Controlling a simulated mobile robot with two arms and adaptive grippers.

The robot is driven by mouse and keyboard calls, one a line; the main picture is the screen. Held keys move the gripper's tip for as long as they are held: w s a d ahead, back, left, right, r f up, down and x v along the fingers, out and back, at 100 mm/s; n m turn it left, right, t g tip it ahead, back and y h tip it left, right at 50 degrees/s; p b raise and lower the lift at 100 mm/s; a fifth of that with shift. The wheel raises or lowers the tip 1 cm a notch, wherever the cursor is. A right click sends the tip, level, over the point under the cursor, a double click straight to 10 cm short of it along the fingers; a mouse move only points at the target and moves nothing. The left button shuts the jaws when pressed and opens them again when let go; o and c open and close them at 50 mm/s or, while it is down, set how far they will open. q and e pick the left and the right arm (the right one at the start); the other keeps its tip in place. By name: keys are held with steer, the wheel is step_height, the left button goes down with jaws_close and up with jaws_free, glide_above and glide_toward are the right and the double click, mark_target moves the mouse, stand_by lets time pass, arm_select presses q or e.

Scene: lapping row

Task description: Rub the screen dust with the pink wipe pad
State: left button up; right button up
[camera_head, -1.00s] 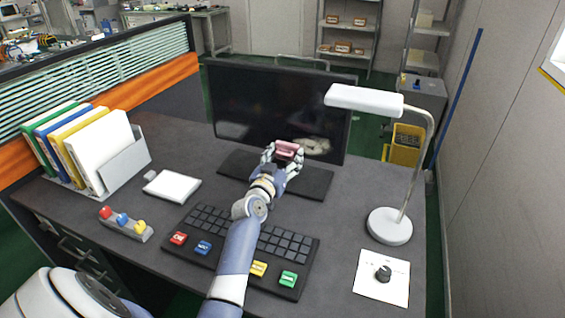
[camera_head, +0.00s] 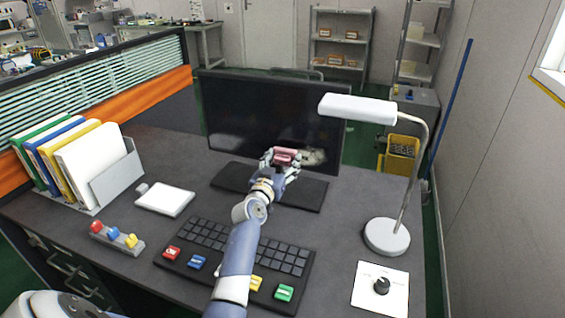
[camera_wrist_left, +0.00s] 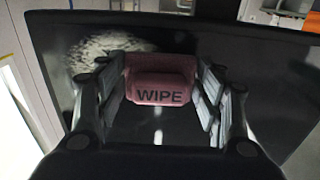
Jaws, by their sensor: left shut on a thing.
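The dark monitor screen (camera_head: 240,115) stands at the back of the desk. A pale dust patch (camera_head: 314,157) lies on its lower right part in the head view. The dust (camera_wrist_left: 105,50) shows at the upper left of the screen in the left wrist view. My left gripper (camera_head: 281,158) is shut on the pink wipe pad (camera_head: 287,155), marked WIPE, and holds it in front of the screen beside the dust. The pad also shows between the fingers in the left wrist view (camera_wrist_left: 160,82). Whether it touches the screen I cannot tell. My right gripper is not in view.
A keyboard (camera_head: 232,246) with coloured keys lies in front of the monitor. A white lamp (camera_head: 387,237) stands at the right, its head reaching near the screen. A white pad (camera_head: 165,199), a coloured-knob block (camera_head: 117,238) and a file rack (camera_head: 118,181) are at the left.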

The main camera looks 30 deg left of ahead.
arm_select(q)
steer(key=shift+w+a, duration=0.1)
steer(key=shift+w, duration=0.45)
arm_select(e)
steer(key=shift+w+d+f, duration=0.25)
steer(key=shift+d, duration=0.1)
arm_select(q)
steer(key=shift+w+a+b, duration=0.15)
steer(key=shift+w+b, duration=0.3)
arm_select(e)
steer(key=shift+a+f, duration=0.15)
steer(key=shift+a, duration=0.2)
